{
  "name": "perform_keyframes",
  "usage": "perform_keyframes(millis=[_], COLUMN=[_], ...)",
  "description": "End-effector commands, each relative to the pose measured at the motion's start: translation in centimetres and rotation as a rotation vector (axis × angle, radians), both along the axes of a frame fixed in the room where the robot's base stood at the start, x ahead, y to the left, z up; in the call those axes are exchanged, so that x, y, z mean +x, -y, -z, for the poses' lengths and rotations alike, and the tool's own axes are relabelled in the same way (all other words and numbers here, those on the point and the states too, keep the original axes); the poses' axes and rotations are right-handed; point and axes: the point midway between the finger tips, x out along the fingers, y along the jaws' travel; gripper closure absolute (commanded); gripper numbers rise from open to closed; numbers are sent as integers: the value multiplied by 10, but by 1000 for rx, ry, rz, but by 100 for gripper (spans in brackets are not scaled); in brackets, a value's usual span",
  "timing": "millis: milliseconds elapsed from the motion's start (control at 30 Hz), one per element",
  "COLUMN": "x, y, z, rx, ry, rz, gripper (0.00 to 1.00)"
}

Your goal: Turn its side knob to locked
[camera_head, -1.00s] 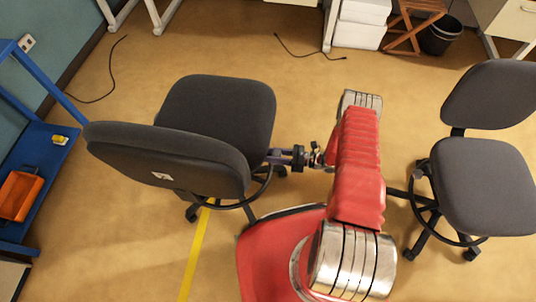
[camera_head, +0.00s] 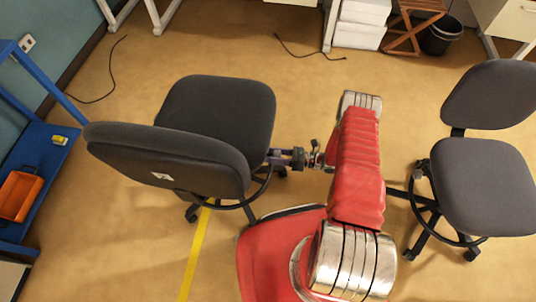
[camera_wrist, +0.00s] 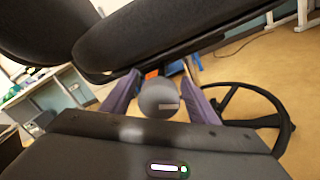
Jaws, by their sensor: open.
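A dark grey office chair (camera_head: 216,112) stands left of my arm, its backrest toward the camera. In the wrist view its seat (camera_wrist: 165,32) runs across the top. A round grey side knob (camera_wrist: 158,100) with a pale bar mark shows just below the seat edge. My gripper (camera_wrist: 162,80) is open, with one purple finger on each side of the knob. I cannot tell whether the fingers touch it. In the head view my gripper (camera_head: 272,157) reaches under the chair's right side, and the knob is hidden there.
A second grey chair (camera_head: 484,185) stands to the right. A blue shelf (camera_head: 50,190) with an orange bin (camera_head: 19,196) is at the left. Black cables (camera_head: 300,53) lie on the open floor behind. The chair's foot ring (camera_wrist: 285,125) is close to my gripper.

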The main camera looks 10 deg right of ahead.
Motion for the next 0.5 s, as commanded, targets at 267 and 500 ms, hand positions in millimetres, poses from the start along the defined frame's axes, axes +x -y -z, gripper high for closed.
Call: perform_keyframes(millis=[267,500], x=[-1,-11], y=[5,30], z=[0,1], rx=[0,0], ry=[0,0], rz=[1,4], gripper=[46,46])
